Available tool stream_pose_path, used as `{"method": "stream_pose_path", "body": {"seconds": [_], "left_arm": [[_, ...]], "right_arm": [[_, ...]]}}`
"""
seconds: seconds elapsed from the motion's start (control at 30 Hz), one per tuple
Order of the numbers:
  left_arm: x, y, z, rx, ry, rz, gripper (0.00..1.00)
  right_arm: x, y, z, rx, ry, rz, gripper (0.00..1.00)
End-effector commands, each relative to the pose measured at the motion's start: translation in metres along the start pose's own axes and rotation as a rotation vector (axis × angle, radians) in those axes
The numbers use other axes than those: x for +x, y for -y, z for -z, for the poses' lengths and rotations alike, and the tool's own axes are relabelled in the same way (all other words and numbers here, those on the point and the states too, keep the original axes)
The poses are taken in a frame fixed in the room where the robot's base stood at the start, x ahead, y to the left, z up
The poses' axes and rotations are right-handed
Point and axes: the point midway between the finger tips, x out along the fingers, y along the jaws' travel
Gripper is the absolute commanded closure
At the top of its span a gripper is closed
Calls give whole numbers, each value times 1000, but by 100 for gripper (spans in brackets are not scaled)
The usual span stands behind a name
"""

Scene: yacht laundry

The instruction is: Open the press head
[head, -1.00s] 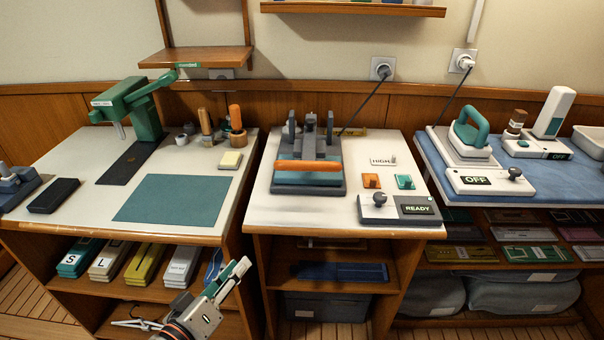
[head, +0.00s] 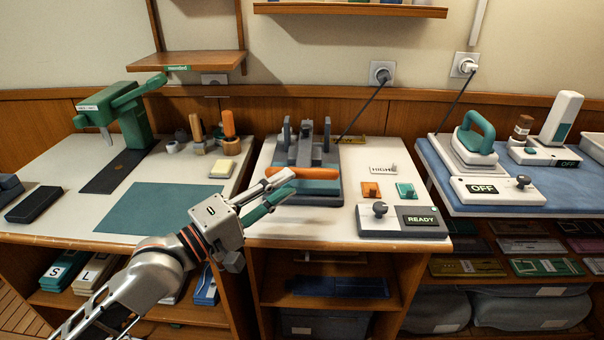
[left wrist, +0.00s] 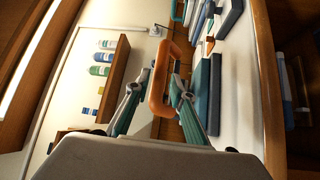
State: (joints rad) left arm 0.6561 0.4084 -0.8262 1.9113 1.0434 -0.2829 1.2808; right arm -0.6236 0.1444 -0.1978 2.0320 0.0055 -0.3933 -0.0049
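The press (head: 303,150) stands on the middle white-topped bench, with its orange handle bar (head: 318,173) low across the front of its head. The head looks lowered over the teal-and-grey base. My left gripper (head: 286,184) is open at the left end of the handle, in front of the press. In the left wrist view the orange handle (left wrist: 158,85) lies between or just beyond the spread teal fingertips (left wrist: 156,88); I cannot tell whether they touch it. My right gripper is not in view.
A control box reading READY (head: 402,220) sits at the bench's front right, with orange and teal blocks behind it. A green stamping press (head: 128,115) stands on the left bench. An iron (head: 474,140) rests on the right bench. A gap separates the left and middle benches.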

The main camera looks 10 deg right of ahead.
Motion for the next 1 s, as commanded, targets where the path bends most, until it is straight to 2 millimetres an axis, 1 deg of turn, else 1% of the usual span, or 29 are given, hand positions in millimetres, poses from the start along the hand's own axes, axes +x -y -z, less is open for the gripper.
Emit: {"method": "stream_pose_path", "body": {"seconds": [0.03, 0.1, 0.3, 0.47, 0.7, 0.73, 0.77, 0.8, 1.0], "left_arm": [[10, -1, 0, -1, 1, -3, 77], [21, -1, 0, -1, 1, -3, 77], [45, 0, 0, 0, 0, -1, 77], [52, 0, 0, 2, 0, 0, 77], [53, 0, 0, 2, 0, 0, 77], [53, 0, 0, 2, -1, 0, 82], [53, 0, 0, 2, -1, 0, 90], [53, 0, 0, 2, -1, 0, 100], [53, -1, 0, 3, -1, 0, 100]], "right_arm": [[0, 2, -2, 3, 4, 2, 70], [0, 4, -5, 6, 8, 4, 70], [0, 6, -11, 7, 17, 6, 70], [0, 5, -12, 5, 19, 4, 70], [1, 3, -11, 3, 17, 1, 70], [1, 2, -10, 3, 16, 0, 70], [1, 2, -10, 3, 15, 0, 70], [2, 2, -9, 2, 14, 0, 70], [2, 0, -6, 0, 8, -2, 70]]}}
